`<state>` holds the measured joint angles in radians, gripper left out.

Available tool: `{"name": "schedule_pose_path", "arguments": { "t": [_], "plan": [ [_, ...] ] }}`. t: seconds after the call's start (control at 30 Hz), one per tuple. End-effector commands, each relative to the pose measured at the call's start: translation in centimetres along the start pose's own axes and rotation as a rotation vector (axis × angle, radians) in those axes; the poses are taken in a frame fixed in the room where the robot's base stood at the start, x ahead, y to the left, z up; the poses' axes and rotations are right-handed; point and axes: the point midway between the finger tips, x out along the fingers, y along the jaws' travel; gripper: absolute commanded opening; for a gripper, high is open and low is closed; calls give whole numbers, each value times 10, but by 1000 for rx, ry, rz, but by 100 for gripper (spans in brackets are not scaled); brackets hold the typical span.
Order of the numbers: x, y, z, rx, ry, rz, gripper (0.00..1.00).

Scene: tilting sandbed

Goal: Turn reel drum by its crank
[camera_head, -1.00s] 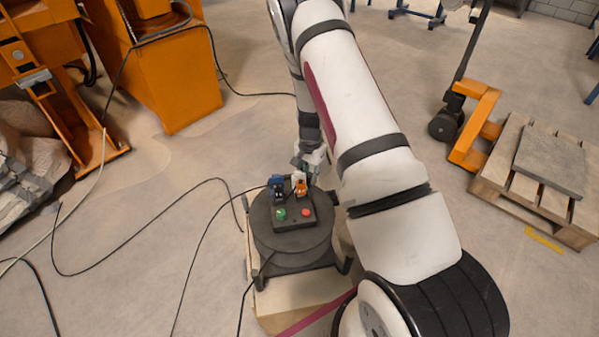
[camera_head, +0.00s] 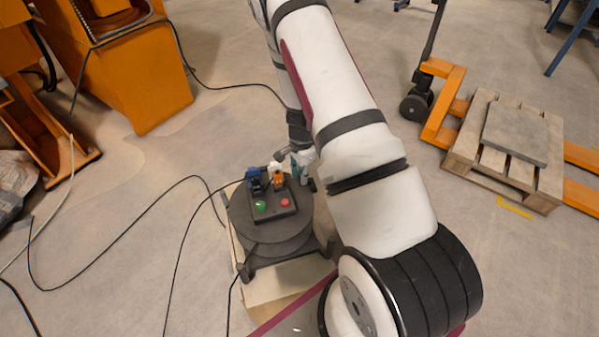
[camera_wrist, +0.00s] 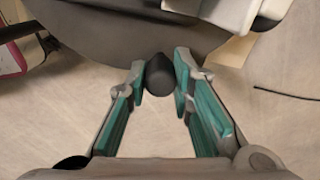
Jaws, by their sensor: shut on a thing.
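The reel drum (camera_head: 272,238) is a dark grey round drum on a low stand, left of my arm in the head view. Its top carries a dark panel with a green and a red button and blue and orange sockets. In the wrist view the drum's dark rim (camera_wrist: 110,42) spans the top. The crank's black knob (camera_wrist: 159,76) sits between my fingertips. My gripper (camera_wrist: 158,82) has teal finger pads and is shut on this knob. In the head view my gripper (camera_head: 302,166) is at the drum's far right edge, and the knob is hard to make out there.
The drum stands on a pale wooden base (camera_head: 283,291). Black cables (camera_head: 120,247) run over the floor at left. An orange machine (camera_head: 125,75) stands behind left. A pallet (camera_head: 470,152) with a grey slab and an orange pallet jack (camera_head: 440,112) are at right.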

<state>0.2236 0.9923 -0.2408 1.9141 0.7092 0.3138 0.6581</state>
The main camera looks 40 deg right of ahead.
Motion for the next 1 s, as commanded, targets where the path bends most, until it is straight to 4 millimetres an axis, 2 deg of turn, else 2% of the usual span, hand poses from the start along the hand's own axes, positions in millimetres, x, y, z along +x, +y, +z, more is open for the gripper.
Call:
{"name": "schedule_pose_path", "arguments": {
  "t": [0.33,0.37,0.43,0.77,0.87,1.0],
  "plan": [
    [0,0,0,2,0,0,0],
    [0,0,0,2,0,0,26],
    [0,0,0,1,0,0,42],
    [-1,0,0,1,0,0,42],
    [-8,-1,0,0,0,-1,42],
    [-30,-1,0,-2,1,-2,42]
  ]
}}
